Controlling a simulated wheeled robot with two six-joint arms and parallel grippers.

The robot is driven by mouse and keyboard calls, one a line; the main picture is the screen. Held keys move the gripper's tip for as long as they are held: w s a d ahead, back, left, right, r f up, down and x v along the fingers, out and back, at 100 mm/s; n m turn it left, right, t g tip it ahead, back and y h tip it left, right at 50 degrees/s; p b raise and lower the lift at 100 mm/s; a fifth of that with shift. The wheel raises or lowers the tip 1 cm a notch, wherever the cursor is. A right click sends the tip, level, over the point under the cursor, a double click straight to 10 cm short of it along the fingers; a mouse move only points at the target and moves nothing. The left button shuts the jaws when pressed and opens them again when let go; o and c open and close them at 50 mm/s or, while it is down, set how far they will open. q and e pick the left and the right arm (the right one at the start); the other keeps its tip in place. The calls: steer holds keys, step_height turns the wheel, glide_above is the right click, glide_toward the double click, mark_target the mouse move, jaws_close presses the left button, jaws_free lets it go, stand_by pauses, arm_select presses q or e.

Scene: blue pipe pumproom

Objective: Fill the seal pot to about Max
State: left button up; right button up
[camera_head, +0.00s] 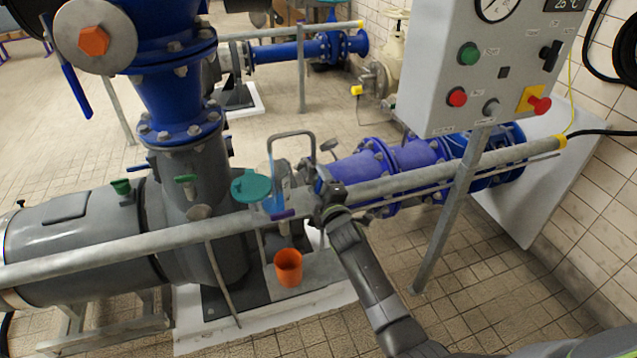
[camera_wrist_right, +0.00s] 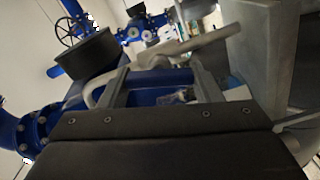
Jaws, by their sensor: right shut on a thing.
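The seal pot (camera_head: 252,205) looks like a clear vessel beside the grey pump, with a teal lid (camera_head: 252,186) at its top. A grey bent spout (camera_head: 292,135) arches over it. A blue streak (camera_head: 275,188) shows under the spout's end; I cannot tell whether it is running or standing liquid. The fill level and Max mark are too small to read. My right gripper (camera_head: 327,203) is at the foot of the spout, shut on what seems a tap lever, mostly hidden. In the right wrist view its fingers (camera_wrist_right: 160,80) stand apart, with a grey bar (camera_wrist_right: 195,45) by their tips. My left gripper is not in view.
An orange cup (camera_head: 288,268) is below the pot. A grey rail (camera_head: 400,185) runs across in front of the blue pipe (camera_head: 400,165). A control box (camera_head: 480,75) hangs at upper right. The tiled floor at lower right is clear.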

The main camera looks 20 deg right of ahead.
steer(key=o, duration=1)
steer(key=shift+s+p, duration=0.5)
steer(key=s+p, duration=0.8)
steer(key=s, duration=0.8)
steer(key=shift+s+d+p, duration=0.2)
steer(key=shift+d+p, duration=0.1)
steer(key=shift+p, duration=0.05)
